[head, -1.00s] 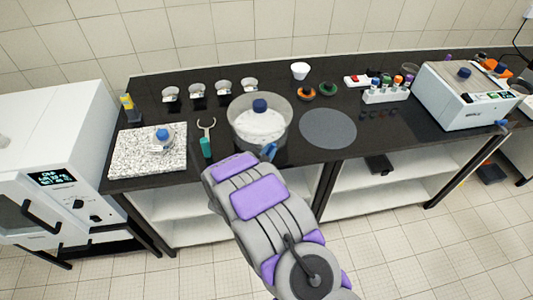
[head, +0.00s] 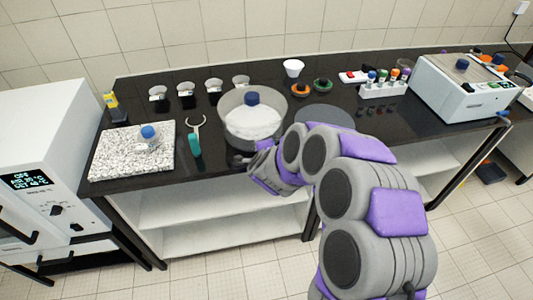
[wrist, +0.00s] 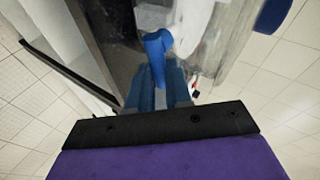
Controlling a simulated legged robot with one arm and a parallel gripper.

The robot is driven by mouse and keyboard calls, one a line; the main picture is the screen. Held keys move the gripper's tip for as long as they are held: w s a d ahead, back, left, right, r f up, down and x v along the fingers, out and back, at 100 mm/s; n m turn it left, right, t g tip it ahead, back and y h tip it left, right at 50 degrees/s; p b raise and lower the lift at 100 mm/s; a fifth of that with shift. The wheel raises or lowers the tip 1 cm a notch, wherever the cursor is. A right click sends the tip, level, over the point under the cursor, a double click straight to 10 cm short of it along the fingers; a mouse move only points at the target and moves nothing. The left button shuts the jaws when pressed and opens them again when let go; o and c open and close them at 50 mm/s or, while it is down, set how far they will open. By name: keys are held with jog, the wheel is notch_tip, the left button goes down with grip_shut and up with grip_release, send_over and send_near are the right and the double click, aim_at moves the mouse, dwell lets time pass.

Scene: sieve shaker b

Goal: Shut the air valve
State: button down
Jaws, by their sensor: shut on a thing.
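In the head view my gripper (head: 240,160) is at the front of the clear vessel (head: 224,118), low near the bench's front edge. The vessel holds white material and has a blue cap (head: 251,98). The valve is hidden behind my gripper and arm in the head view.
A speckled stone slab (head: 115,165) and a teal-handled tool (head: 195,146) lie left of the vessel. A grey disc (head: 325,114) lies to its right, partly behind my arm. A bottle rack (head: 382,90) and a white machine (head: 460,90) stand further right.

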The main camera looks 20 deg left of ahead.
jog(key=shift+w+d+f+m+g+y+b, duration=0.2)
jog(key=shift+d+f+m+g+y+b, duration=0.15)
jog(key=shift+m+b, duration=0.4)
jog(key=c, duration=1.3)
grip_release()
jog(key=shift+w+d, duration=0.1)
jog(key=shift+w, duration=0.05)
jog(key=shift+o, duration=1.2)
jog(key=shift+r, duration=0.1)
jog(key=p+v, duration=0.1)
jog(key=v, duration=1.6)
jog(key=shift+d, duration=0.25)
jog(key=shift+r, duration=0.1)
